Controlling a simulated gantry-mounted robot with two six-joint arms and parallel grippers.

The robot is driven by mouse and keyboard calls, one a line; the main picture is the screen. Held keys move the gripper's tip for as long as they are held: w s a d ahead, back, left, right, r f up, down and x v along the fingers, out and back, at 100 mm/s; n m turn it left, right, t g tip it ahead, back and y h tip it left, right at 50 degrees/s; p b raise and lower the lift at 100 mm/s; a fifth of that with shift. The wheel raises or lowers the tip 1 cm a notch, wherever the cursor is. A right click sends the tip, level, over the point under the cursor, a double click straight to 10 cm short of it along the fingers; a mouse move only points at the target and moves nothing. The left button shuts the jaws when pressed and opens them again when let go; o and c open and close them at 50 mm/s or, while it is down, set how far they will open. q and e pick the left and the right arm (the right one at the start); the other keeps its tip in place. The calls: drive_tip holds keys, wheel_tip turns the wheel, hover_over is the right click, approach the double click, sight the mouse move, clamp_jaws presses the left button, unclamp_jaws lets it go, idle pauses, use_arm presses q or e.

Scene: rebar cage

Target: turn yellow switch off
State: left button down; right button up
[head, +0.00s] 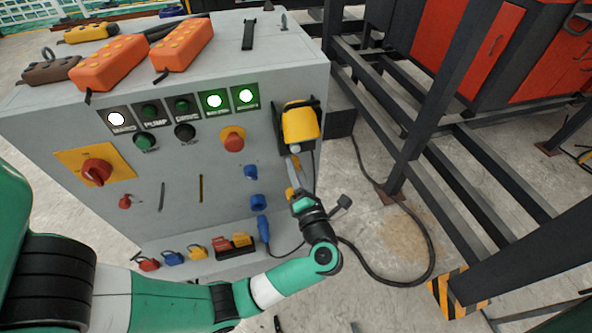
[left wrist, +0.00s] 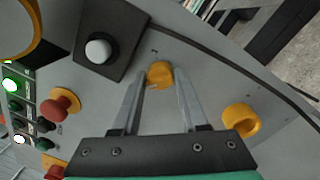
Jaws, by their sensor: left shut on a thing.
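The yellow switch (left wrist: 160,74) is a small round knob on the grey panel of the control cabinet (head: 60,135). In the left wrist view it sits between the two fingertips of my left gripper (left wrist: 159,88). In the head view my left gripper (head: 295,172) reaches up along the cabinet's right part, below a large yellow plug unit. The gripper is shut on the yellow switch, and the fingers partly hide it. The way the knob is turned cannot be made out. My right gripper is not in view.
A yellow socket ring (left wrist: 241,121) is beside my fingers. The large yellow plug (head: 300,123) juts out above. A red button (head: 232,138) and a red rotary knob (head: 95,172) are to the left. A black cable (head: 432,262) lies on the floor, near dark steel frames.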

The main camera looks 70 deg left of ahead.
use_arm(q)
drive_tip(key=shift+f, duration=0.2)
drive_tip(key=shift+c, duration=2.3)
unclamp_jaws()
drive_tip(key=shift+r, duration=0.15)
drive_tip(key=s+d, duration=0.1)
drive_tip(key=d, duration=1)
drive_tip(key=shift+s+d+f+p, duration=0.15)
drive_tip(key=shift+d+f+p, duration=0.15)
drive_tip(key=shift+f+p, duration=0.1)
